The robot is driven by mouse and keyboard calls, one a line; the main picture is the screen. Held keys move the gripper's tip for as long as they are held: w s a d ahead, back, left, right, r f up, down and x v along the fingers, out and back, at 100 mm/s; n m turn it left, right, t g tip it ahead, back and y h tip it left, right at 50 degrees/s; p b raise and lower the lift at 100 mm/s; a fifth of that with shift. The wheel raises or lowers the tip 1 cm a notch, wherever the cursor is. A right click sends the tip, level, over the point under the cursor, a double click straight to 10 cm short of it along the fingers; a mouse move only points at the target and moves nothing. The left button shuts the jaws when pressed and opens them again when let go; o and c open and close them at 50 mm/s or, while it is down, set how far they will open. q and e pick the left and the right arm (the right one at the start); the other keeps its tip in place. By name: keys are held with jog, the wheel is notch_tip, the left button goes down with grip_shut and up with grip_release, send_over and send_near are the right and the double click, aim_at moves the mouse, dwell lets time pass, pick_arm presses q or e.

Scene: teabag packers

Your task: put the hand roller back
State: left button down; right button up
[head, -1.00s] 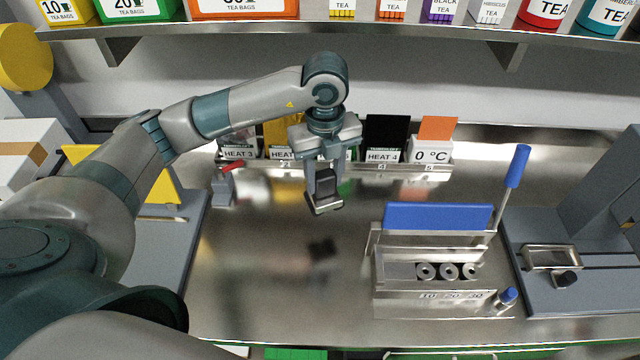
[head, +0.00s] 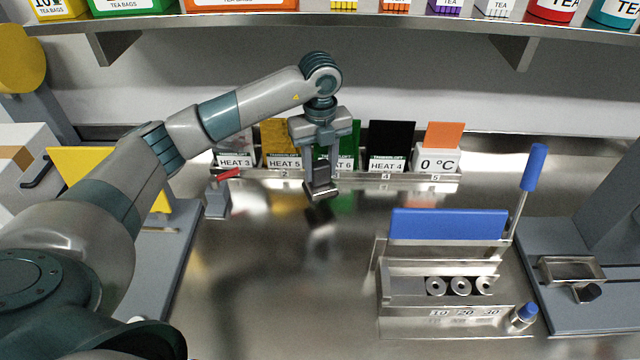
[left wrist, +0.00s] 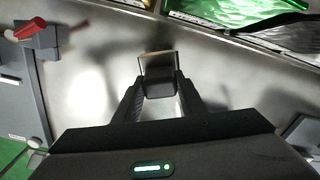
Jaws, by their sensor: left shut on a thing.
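My left gripper (head: 320,184) is shut on a small dark block with a pale metal plate at its lower end, which looks like the hand roller (head: 321,193). It hangs above the steel counter, just in front of the card rack (head: 372,177), around the green card. In the left wrist view the hand roller (left wrist: 158,68) sits between the fingertips, its pale plate facing away from my palm. I cannot tell whether it touches the counter; a dark reflection shows below it. My right gripper is not in view.
A grey device with a red lever (head: 226,174) stands left of the gripper. A steel holder with a blue top (head: 447,225) and a blue-handled lever (head: 534,167) stand right, beside a grey machine (head: 590,310). A shelf (head: 400,21) crosses above. The middle counter is clear.

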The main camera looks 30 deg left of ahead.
aim_at(320, 182)
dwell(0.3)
pick_arm(q)
jog(key=shift+f+b, duration=1.05)
jog(key=shift+f, duration=0.95)
jog(key=shift+f+b, duration=0.3)
jog(key=shift+s+f, duration=0.1)
jog(key=shift+s, duration=0.05)
